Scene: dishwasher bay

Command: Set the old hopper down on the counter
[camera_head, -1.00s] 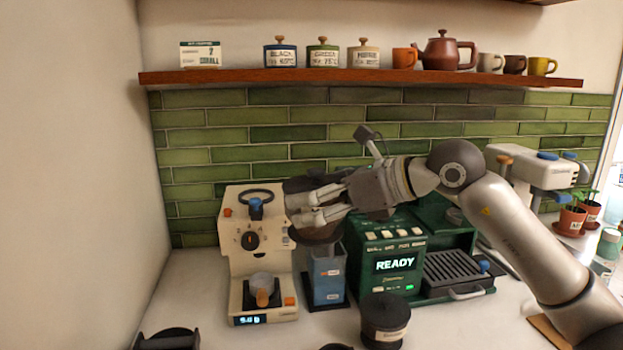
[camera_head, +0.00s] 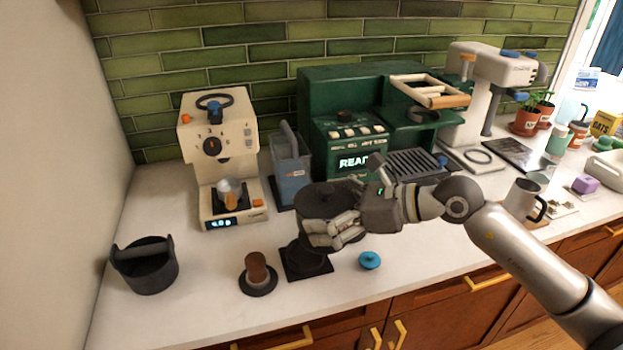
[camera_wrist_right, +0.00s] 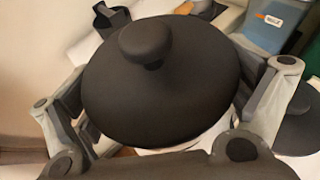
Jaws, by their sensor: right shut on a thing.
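The old hopper (camera_head: 325,198) is a dark, round vessel with a knobbed lid. It is held about level in front of the green machine, low over the counter (camera_head: 210,270). My right gripper (camera_head: 335,232) is shut on its side. In the right wrist view the hopper's lid (camera_wrist_right: 160,85) fills the middle, with a finger on each side. Below the fingers a dark lower part stands over a dark square plate (camera_head: 308,268). I cannot tell whether the hopper touches it. My left gripper is not in view.
A cream espresso machine (camera_head: 212,150), a blue-grey container (camera_head: 290,170) and a green READY machine (camera_head: 335,95) stand behind. A brown-handled tamper (camera_head: 257,272), a blue knob (camera_head: 370,260) and a dark bin (camera_head: 147,265) are at the front. Bare counter lies left of the tamper.

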